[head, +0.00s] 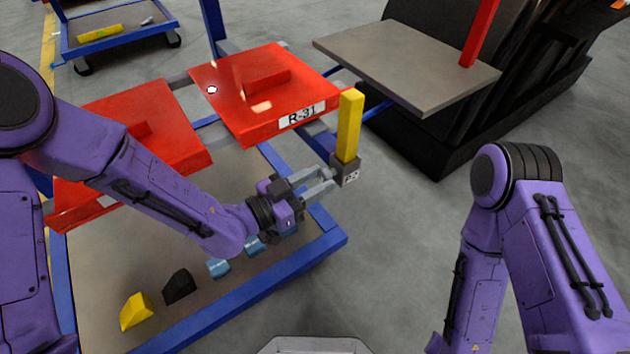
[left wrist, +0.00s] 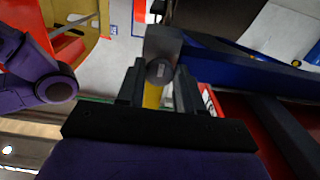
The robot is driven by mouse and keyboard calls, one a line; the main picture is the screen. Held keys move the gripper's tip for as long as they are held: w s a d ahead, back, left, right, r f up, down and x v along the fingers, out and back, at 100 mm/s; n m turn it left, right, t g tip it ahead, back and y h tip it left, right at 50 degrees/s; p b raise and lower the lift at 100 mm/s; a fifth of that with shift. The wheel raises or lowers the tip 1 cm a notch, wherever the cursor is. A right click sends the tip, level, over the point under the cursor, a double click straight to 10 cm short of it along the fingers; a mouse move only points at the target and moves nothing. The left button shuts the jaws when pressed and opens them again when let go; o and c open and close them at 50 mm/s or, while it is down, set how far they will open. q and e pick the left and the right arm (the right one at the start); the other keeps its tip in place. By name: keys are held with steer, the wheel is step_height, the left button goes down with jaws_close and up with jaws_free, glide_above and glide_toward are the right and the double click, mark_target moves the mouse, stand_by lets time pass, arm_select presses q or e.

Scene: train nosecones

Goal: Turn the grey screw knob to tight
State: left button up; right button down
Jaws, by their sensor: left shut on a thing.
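My left gripper (head: 333,178) is shut on a dark grey block (head: 347,172) with a small printed label. A yellow bar (head: 349,125) stands upright from this block, beside the front corner of the red plate marked R-31 (head: 265,92). A small pale round piece (head: 212,90) lies on the red plate, away from the gripper. I cannot tell which piece is the screw knob. My right arm shows, but its gripper is out of view.
A blue frame (head: 290,262) carries the red plates, with a second red plate (head: 170,140) at left. Yellow, black and light blue blocks lie low inside it. A grey tabletop (head: 400,65) stands at the back right. The floor between is clear.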

arm_select(q)
steer(key=o, duration=1)
steer(key=p+v, duration=0.1)
steer(key=v, duration=0.9)
steer(key=shift+s+a+p, duration=0.15)
steer(key=shift+a+p, duration=0.1)
steer(key=shift+p, duration=0.15)
